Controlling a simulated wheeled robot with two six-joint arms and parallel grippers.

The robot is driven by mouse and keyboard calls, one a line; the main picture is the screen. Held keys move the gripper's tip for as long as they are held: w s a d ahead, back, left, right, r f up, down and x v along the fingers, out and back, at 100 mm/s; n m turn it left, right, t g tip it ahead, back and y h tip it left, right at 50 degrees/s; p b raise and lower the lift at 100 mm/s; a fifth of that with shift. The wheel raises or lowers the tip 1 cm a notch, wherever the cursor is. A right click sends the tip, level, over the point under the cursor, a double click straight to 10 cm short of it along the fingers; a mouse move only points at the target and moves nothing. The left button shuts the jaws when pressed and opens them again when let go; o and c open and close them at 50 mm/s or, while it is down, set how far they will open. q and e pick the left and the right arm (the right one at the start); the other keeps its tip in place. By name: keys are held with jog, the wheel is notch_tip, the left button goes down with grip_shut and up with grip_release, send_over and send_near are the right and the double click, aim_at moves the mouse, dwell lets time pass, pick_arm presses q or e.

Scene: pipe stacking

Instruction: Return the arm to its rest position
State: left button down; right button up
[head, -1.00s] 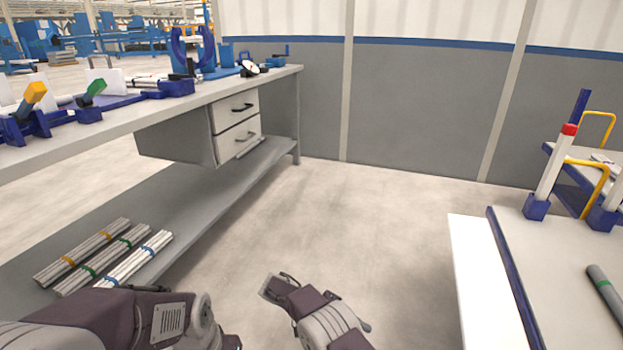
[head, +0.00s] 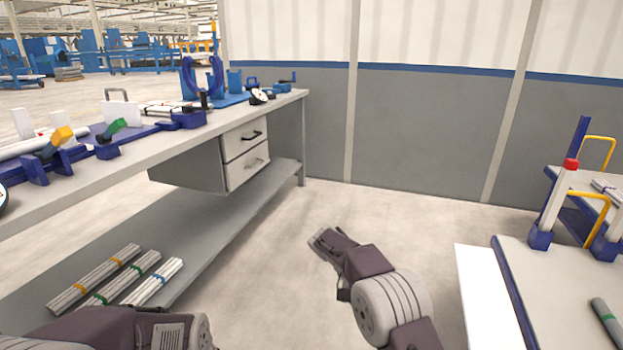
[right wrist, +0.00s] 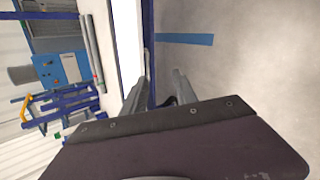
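My right arm comes up from the bottom of the head view. Its gripper (head: 322,240) hangs over bare floor between the workbench and the cart-like table, touching nothing. In the right wrist view my right gripper (right wrist: 164,82) has its two fingers apart, with nothing seen held between them. Of my left arm only a dark and grey link shows at the bottom left of the head view. My left gripper is out of the picture.
A long workbench (head: 150,150) with clamps stands at left. Bundled pipes (head: 118,275) lie on its lower shelf. Floor between is clear.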

jog(key=s+d+r+y+p, duration=0.35)
jog(key=s+r, duration=0.25)
jog(key=r, duration=0.2)
jog(key=s+a+f+t+y+p, duration=0.2)
jog(key=s+a+f+y, duration=0.1)
jog(key=s, duration=0.4)
jog(key=s+a+f+t+y+p, duration=0.1)
jog(key=s+a+f+y, duration=0.2)
jog(key=s, duration=0.4)
jog(key=w+r+n+t+p, duration=0.1)
jog(key=w+r+t+p, duration=0.1)
jog(key=r+p, duration=3.5)
jog(key=shift+w+p, duration=0.65)
jog(key=shift+w, duration=0.05)
jog(key=shift+d+r, duration=0.1)
jog(key=shift+d, duration=0.1)
